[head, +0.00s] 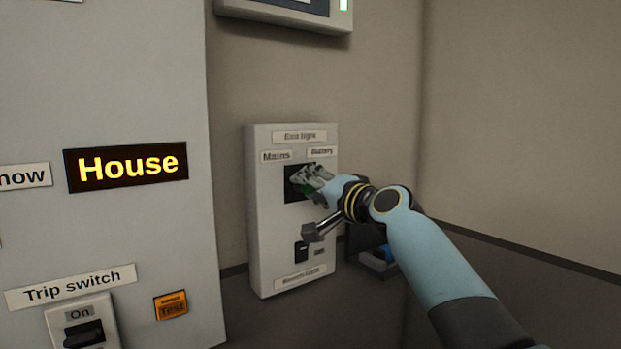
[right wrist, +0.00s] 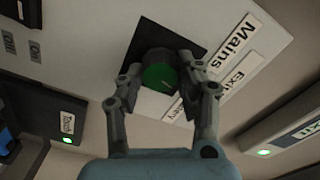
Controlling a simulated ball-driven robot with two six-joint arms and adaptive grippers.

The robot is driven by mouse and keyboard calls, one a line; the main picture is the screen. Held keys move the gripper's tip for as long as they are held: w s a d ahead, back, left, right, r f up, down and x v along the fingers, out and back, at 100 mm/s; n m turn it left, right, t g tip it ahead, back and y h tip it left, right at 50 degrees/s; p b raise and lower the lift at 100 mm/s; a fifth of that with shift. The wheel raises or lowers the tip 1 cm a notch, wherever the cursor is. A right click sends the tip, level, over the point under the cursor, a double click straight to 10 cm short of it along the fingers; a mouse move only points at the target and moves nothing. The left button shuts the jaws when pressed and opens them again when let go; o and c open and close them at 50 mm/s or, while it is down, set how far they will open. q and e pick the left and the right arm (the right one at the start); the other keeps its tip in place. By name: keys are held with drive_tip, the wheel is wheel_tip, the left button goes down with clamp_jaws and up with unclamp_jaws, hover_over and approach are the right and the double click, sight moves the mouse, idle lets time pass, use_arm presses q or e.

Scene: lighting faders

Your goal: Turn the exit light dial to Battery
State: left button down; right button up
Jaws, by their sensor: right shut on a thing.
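The exit light box (head: 265,225) is a pale panel on the wall, with a "Mains" label (head: 276,156) at upper left and a "Battery" label (head: 321,152) at upper right. Its dial is a round green-faced knob (right wrist: 160,77) on a black square plate (right wrist: 136,52). My right gripper (head: 306,182) is at the dial, and in the right wrist view (right wrist: 158,84) its two fingers are shut on the knob's sides. A pale line shows on the knob's face; where it points is hard to tell. My left gripper is not in view.
A large grey panel at left carries a lit "House" sign (head: 126,167), a trip switch (head: 85,336) and an orange Test button (head: 171,305). A small black switch (head: 301,251) sits low on the exit light box. Another box (head: 290,12) hangs above.

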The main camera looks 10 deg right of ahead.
drive_tip(key=m+p, duration=0.2)
drive_tip(key=m, duration=0.3)
drive_tip(key=shift+m+p, duration=0.3)
drive_tip(key=shift+p, duration=0.1)
drive_tip(key=shift+f, duration=0.1)
idle(0.3)
drive_tip(key=o, duration=1.1)
drive_tip(key=shift+o, duration=0.2)
drive_tip(key=v, duration=1.2)
